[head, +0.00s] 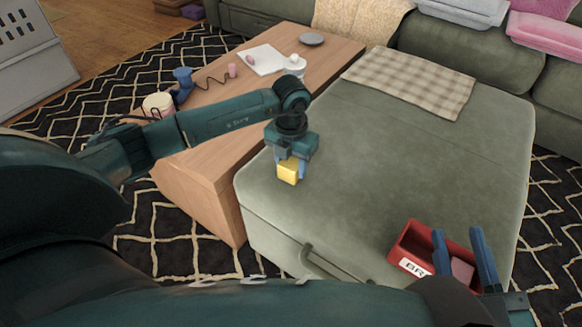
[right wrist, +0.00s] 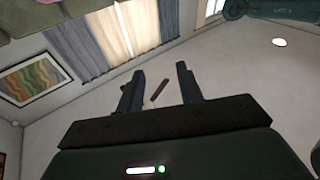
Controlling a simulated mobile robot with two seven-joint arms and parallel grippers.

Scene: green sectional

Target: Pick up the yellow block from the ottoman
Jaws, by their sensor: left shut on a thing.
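The yellow block (head: 289,171) is between the fingers of my left gripper (head: 290,166), at the left part of the green ottoman (head: 380,170) in the head view. My left gripper points down and is shut on the block. I cannot tell whether the block touches the ottoman top or hangs just above it. My right gripper (head: 463,240) is at the lower right of the head view, with its fingers apart and nothing between them. In the right wrist view its fingers (right wrist: 160,90) are also spread, facing the wall and curtains.
A red box (head: 408,242) with a pinkish thing (head: 462,271) in it sits at the ottoman's front right, seen behind my right fingers. A checked cloth (head: 410,82) lies at the back. A wooden table (head: 215,150) with a white bottle (head: 295,67) stands left. The ottoman's middle is clear.

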